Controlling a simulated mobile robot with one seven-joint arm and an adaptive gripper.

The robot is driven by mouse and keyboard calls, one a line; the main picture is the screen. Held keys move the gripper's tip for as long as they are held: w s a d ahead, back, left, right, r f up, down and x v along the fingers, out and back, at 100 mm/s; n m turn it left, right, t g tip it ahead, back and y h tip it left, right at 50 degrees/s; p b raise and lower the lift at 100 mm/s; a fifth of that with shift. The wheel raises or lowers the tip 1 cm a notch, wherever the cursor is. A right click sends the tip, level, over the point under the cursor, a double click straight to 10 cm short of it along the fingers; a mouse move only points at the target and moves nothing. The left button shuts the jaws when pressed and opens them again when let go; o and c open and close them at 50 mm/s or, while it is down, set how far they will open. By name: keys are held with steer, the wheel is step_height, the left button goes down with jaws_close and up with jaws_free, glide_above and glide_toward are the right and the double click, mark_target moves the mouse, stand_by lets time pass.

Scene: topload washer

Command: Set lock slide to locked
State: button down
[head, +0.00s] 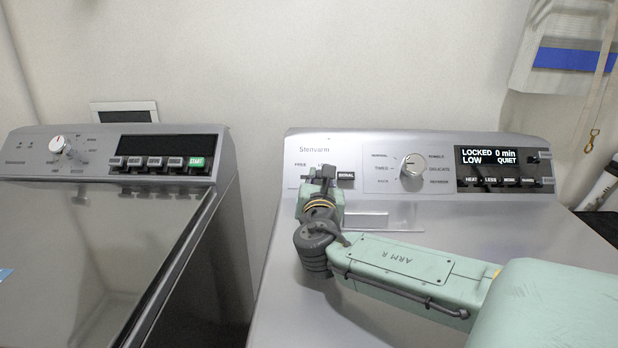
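The right-hand washer's control panel (376,150) shows a label reading FREE at its left end, with a second label partly covered beside it. The lock slide appears to be in this area, but my gripper hides it, so I cannot see its position directly. My gripper (323,176) is up against or just in front of the panel there. Its fingers are small and dark, and I cannot tell whether they are apart or touching the slide. The panel's display (503,169) reads LOCKED, 0 min, LOW, QUIET.
A dark button (346,176) sits just right of my gripper. A round dial (412,166) is mid-panel. My arm crosses above the washer's lid (290,310). A second machine (100,230) stands at left across a narrow gap. A cord (600,95) hangs at upper right.

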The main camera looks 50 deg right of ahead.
steer(key=shift+s+d, duration=0.15)
steer(key=c, duration=1.5)
jaws_free()
